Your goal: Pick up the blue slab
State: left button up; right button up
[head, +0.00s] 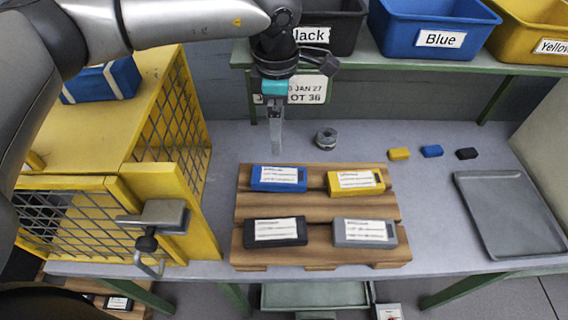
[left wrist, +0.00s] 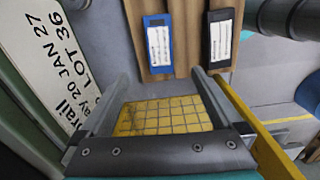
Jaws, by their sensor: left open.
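The blue slab (head: 279,179), with a white printed label, lies on the far left of a wooden pallet (head: 318,207) on the bench. It also shows in the left wrist view (left wrist: 158,42), beyond the fingertips. My left gripper (head: 276,148) points down above and behind the slab, apart from it. In the left wrist view its two fingers (left wrist: 160,76) are spread with nothing held between them. My right gripper is in neither view.
A yellow slab (head: 356,183), a black slab (head: 275,232) and a grey slab (head: 363,233) share the pallet. A yellow mesh cage (head: 178,115) stands left. A round metal part (head: 326,138) and small blocks lie behind. A grey tray (head: 508,212) lies right.

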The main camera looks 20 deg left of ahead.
pick_arm(q)
send_over(279, 174)
jog(key=f, duration=1)
jog(key=shift+s+d, duration=0.1)
jog(key=shift+s, duration=0.15)
notch_tip(279, 174, down, 5)
jog(key=shift+w+f+b, duration=0.1)
jog(key=shift+w+b, duration=0.05)
jog(key=shift+b, duration=0.2)
jog(key=shift+c, duration=0.2)
grip_shut()
jog(key=shift+r, duration=0.2)
